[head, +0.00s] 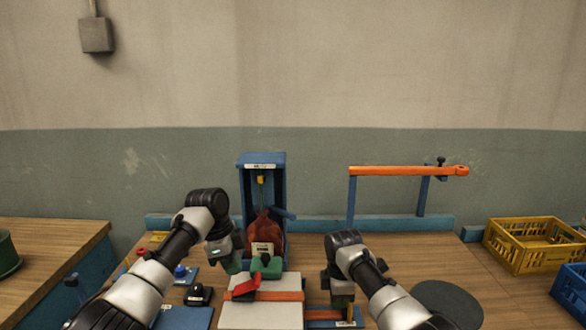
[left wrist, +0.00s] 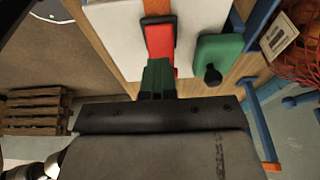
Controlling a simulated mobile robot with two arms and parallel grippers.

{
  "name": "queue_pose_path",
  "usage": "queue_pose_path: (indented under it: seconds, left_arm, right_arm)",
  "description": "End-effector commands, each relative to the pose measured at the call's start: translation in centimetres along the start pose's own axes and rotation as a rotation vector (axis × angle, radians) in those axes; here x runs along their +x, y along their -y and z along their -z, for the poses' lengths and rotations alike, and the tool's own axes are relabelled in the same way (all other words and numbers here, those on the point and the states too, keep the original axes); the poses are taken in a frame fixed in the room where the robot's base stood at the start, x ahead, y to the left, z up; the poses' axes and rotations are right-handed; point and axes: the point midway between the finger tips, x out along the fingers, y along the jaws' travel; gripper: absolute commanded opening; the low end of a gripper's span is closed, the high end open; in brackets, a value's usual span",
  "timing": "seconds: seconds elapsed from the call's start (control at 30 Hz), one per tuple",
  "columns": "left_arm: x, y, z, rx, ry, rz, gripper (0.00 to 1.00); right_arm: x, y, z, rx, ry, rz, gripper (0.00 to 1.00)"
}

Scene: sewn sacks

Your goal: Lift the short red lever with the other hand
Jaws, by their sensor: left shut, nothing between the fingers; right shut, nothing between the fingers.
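The short red lever (head: 245,287) lies over the orange band (head: 282,296) across a pale block (head: 262,316) in the head view. It also shows in the left wrist view (left wrist: 160,45), red with a dark edge. My left gripper (head: 232,266) is shut and empty, just behind the lever in the head view. In the left wrist view its green fingertips (left wrist: 158,76) overlap the lever's end; I cannot tell whether they touch. My right gripper (head: 342,301) is shut and empty, to the right of the pale block.
A green block (head: 266,266) with a dark knob sits close behind the lever. Behind it a red net sack (head: 264,229) hangs in a blue stand (head: 262,159). An orange bar (head: 405,171) on blue posts stands at the right. A yellow crate (head: 530,245) stands far right.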

Motion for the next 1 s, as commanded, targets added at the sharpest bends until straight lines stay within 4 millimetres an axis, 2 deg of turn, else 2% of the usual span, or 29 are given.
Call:
queue_pose_path:
  seconds: [0.33,0.63,1.0]
  left_arm:
    - [0.0,0.0,-0.2,0.001,0.000,0.000,0.00]
    - [-0.2,0.0,-1.5,0.000,0.001,-0.001,0.00]
    - [-0.2,0.0,-1.7,0.000,0.000,-0.001,0.00]
  right_arm:
    - [0.0,-0.1,-0.3,0.003,0.004,-0.001,0.00]
    - [0.0,-0.1,-0.3,0.003,0.004,-0.001,0.00]
    - [0.0,-0.1,-0.3,0.003,0.004,-0.001,0.00]
